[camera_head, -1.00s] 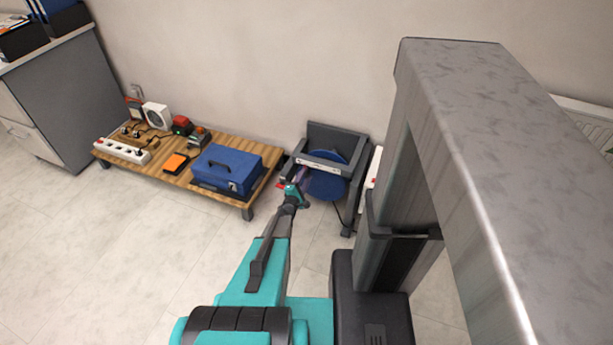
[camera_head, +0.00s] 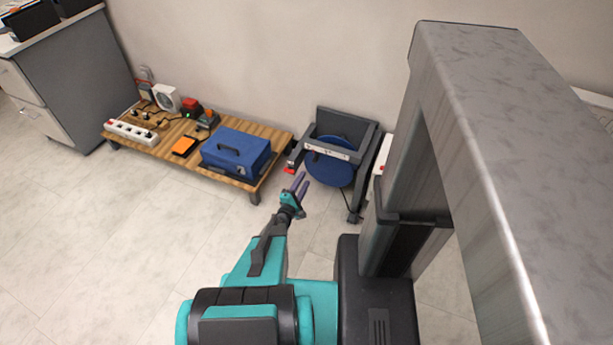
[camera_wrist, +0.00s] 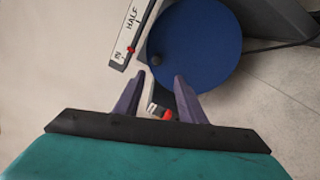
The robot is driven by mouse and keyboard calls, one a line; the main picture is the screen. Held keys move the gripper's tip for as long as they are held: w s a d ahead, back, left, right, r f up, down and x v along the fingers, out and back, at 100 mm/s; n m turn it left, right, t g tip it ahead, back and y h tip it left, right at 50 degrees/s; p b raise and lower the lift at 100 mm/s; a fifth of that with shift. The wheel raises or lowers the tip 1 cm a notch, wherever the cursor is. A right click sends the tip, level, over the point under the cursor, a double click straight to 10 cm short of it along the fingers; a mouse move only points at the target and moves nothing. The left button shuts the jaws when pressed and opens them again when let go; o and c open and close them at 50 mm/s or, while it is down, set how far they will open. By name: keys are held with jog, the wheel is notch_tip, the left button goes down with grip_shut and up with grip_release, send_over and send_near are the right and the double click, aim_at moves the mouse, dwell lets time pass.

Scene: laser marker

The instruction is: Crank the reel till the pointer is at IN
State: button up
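The reel is a blue disc (camera_head: 330,165) in a dark grey frame (camera_head: 352,127); the disc also shows in the wrist view (camera_wrist: 195,45), with a small dark knob (camera_wrist: 157,60) near its edge. A white scale strip (camera_wrist: 128,35) beside it reads HALF.
A low wooden table (camera_head: 262,186) left of the reel carries a blue toolbox (camera_head: 235,154), a white power strip (camera_head: 131,132) and other devices. A dark cable (camera_wrist: 285,45) runs from the reel. The floor (camera_head: 110,240) in front is clear.

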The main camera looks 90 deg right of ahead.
jog(key=shift+w+a, duration=0.15)
jog(key=shift+a, duration=0.35)
